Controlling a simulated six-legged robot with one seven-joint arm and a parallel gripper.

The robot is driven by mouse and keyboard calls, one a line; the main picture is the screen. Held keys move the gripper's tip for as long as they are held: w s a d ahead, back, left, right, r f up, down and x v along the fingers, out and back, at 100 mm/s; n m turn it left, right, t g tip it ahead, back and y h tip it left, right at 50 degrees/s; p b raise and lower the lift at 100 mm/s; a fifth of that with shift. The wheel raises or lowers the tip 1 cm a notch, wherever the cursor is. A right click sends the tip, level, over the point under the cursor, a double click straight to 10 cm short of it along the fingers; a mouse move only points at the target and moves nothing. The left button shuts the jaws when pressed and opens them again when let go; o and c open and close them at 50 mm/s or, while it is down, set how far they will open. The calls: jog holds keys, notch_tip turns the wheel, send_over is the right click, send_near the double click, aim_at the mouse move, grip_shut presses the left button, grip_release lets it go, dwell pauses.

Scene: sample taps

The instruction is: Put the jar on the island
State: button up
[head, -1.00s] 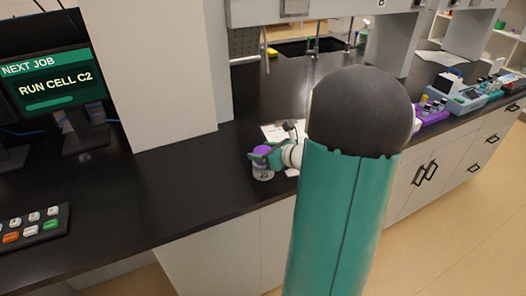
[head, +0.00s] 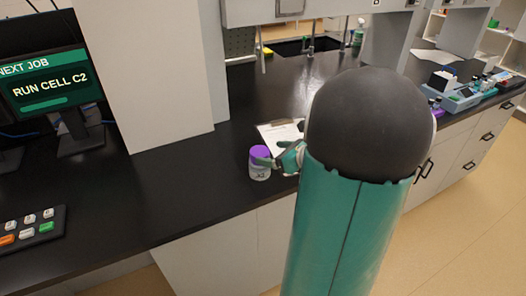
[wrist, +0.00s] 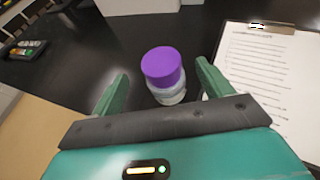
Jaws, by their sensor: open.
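The jar (head: 260,165) has a purple lid and a pale, clear-looking body with a label. It stands upright on the black counter (head: 200,183) near the front edge. In the wrist view the jar (wrist: 165,76) sits just beyond and between the fingertips. My gripper (wrist: 160,92) is open, with one green finger on each side of the jar. In the head view my gripper (head: 270,162) is at the jar's right side, partly hidden behind my arm. I cannot tell whether a finger touches the jar. I cannot tell which surface is the island.
A clipboard with paper (head: 280,134) lies right behind the jar. A white pillar (head: 160,75) and a monitor reading "RUN CELL C2" (head: 50,90) stand to the left. A button panel (head: 30,230) is at lower left. A sink (head: 305,46) is at the back.

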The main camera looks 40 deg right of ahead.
jog(key=a+v, duration=0.1)
jog(key=v, duration=0.5)
jog(key=w+a+r+n+g+y, duration=0.15)
jog(key=a+n+g, duration=0.25)
jog(key=a+n, duration=0.55)
jog(key=a+r+n+g+y, duration=0.1)
jog(key=a+n+g+y, duration=0.15)
jog(key=a+n, duration=0.7)
jog(key=s+a+r+n+h, duration=0.2)
jog(key=s+a+n, duration=0.1)
jog(key=a+n, duration=0.3)
jog(key=s+a+r+n+g+h, duration=0.1)
jog(key=s+a+r+n+h, duration=0.1)
jog(key=a+n, duration=0.4)
jog(key=s+n+h, duration=0.1)
jog(key=s+n, duration=0.1)
jog(key=n, duration=0.1)
jog(key=shift+a+n, duration=0.2)
jog(key=shift+n, duration=0.2)
jog(key=shift+g, duration=0.25)
jog(key=c, duration=0.9)
jog(key=shift+d, duration=0.15)
jog(key=shift+c, duration=0.2)
